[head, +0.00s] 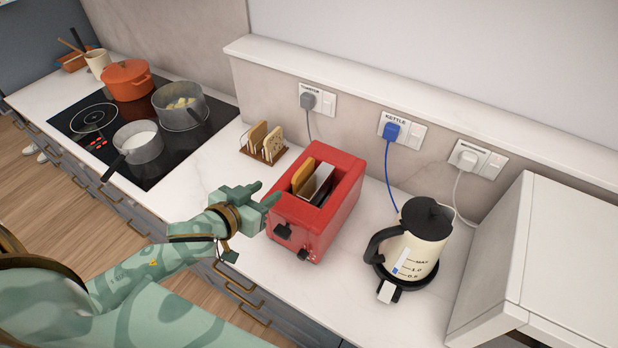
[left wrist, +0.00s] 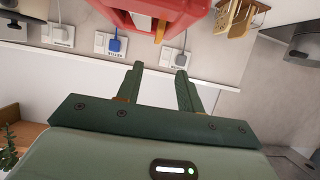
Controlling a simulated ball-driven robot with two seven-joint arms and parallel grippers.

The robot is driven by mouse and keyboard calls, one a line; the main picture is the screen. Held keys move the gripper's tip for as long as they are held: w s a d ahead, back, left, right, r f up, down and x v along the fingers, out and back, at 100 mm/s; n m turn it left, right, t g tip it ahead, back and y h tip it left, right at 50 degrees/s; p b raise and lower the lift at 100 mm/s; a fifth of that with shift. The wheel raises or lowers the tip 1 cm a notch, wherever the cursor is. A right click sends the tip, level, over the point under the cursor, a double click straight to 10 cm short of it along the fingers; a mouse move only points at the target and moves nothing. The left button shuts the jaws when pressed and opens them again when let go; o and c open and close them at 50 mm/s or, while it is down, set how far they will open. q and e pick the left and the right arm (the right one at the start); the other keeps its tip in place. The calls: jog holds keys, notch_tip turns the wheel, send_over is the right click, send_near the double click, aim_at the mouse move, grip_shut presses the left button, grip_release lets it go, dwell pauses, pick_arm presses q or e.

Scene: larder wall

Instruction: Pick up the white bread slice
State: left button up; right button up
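A wooden rack (head: 264,156) on the counter, left of the toaster, holds bread slices. The right-hand slice (head: 273,141) is paler than the browner one (head: 257,135) beside it; I take the paler one as the white slice. The rack also shows in the left wrist view (left wrist: 236,28) at the top right. A golden-brown slice (head: 302,174) sticks up from the red toaster (head: 341,203). My left gripper (head: 267,192) is open and empty, close to the toaster's left side and in front of the rack. Its two fingers (left wrist: 160,70) stand apart with nothing between them. My right gripper is not in view.
A cream kettle (head: 422,246) stands right of the toaster, and a white box-shaped appliance (head: 560,265) is at the far right. Pots stand on the black hob (head: 92,122) at left. Counter between hob and rack is clear. Cords hang from wall sockets (head: 317,99).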

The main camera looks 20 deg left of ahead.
pick_arm(q)
send_near(302, 168)
jog(key=shift+x, duration=1.15)
jog(key=shift+w+a+f, duration=0.1)
jog(key=shift+w+f, duration=0.2)
jog(key=shift+w, duration=0.2)
jog(key=x, duration=0.5)
jog(key=shift+r, duration=0.1)
jog(key=shift+s, duration=0.1)
grip_shut()
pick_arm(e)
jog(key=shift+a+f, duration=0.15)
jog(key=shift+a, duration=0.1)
